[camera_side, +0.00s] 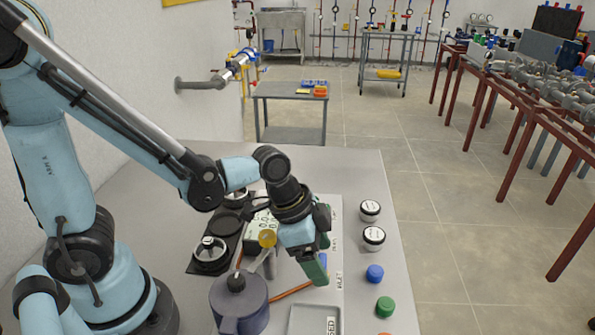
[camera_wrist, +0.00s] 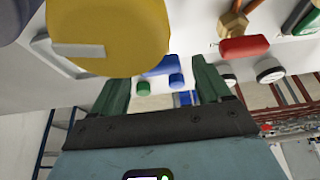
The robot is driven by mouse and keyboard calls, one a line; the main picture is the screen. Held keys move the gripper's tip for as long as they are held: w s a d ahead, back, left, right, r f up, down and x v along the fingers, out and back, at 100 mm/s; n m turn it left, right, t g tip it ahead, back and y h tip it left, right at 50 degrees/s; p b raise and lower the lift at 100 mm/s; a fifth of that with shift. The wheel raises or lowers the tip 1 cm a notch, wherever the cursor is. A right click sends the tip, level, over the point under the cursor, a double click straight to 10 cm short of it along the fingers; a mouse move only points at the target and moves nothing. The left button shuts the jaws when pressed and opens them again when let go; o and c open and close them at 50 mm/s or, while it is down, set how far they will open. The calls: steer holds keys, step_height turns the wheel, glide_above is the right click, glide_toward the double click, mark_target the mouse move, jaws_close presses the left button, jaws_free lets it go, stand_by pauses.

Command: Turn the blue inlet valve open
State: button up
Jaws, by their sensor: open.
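The blue inlet valve handle (camera_wrist: 160,67) shows in the wrist view between the tips of my green fingers. In the side view only a small blue part (camera_side: 323,261) of it shows beside a finger; the rest is hidden behind my gripper. My gripper (camera_side: 321,256) is tilted down over the white labelled panel (camera_side: 337,215), near the word INLET. In the wrist view my gripper (camera_wrist: 161,76) is open, with a finger on each side of the blue handle in the picture. I cannot tell whether either finger touches it.
A yellow knob (camera_wrist: 105,35) looms close in the wrist view; a red handle (camera_wrist: 245,47) lies right. A dark pot (camera_side: 238,302) stands left of my gripper. Blue (camera_side: 375,273) and green (camera_side: 385,306) caps and two white-topped jars (camera_side: 374,237) line the table's right side.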

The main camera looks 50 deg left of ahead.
steer(key=shift+f, duration=0.2)
steer(key=shift+c, duration=0.2)
steer(key=c, duration=1)
